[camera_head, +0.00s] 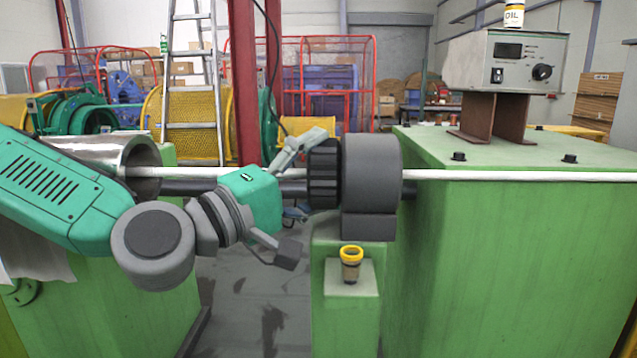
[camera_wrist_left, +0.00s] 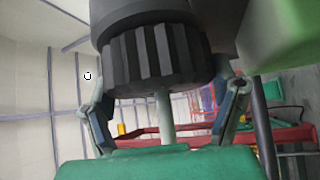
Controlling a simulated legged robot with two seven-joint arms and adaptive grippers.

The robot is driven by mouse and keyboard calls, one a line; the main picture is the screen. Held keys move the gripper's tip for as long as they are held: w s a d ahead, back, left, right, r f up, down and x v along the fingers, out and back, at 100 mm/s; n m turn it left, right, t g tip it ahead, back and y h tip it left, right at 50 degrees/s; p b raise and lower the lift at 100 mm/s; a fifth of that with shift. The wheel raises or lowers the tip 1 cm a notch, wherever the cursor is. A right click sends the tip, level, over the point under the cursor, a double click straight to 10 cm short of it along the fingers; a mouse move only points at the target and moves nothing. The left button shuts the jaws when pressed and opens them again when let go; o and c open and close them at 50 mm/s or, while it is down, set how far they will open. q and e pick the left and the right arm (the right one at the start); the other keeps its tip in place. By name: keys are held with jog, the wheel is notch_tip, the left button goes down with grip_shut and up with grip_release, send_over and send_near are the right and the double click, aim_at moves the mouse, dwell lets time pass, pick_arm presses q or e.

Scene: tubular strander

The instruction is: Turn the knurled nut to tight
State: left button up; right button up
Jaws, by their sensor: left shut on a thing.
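The knurled nut (camera_head: 325,174) is a dark ribbed ring on the left face of a grey round housing (camera_head: 372,172). A thin white rod (camera_head: 500,175) runs through them. My left gripper (camera_head: 302,196) comes from the left, one finger at the nut's upper edge and the other below it. In the left wrist view the ribbed nut (camera_wrist_left: 155,62) fills the upper middle, and the fingers of the left gripper (camera_wrist_left: 165,100) stand at its two sides, shut on it. The exact contact spots are partly hidden. My right gripper is not in view.
A green machine block (camera_head: 500,270) with a control box (camera_head: 505,62) stands at the right. A metal tube (camera_head: 110,155) lies behind my left arm. A ladder (camera_head: 190,80) stands behind.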

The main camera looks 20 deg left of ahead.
pick_arm(q)
jog(key=shift+a+f, duration=0.1)
jog(key=shift+f, duration=0.15)
jog(key=o, duration=1.1)
jog(key=shift+w, duration=0.1)
jog(key=shift+a, duration=0.2)
jog(key=shift+r, duration=0.1)
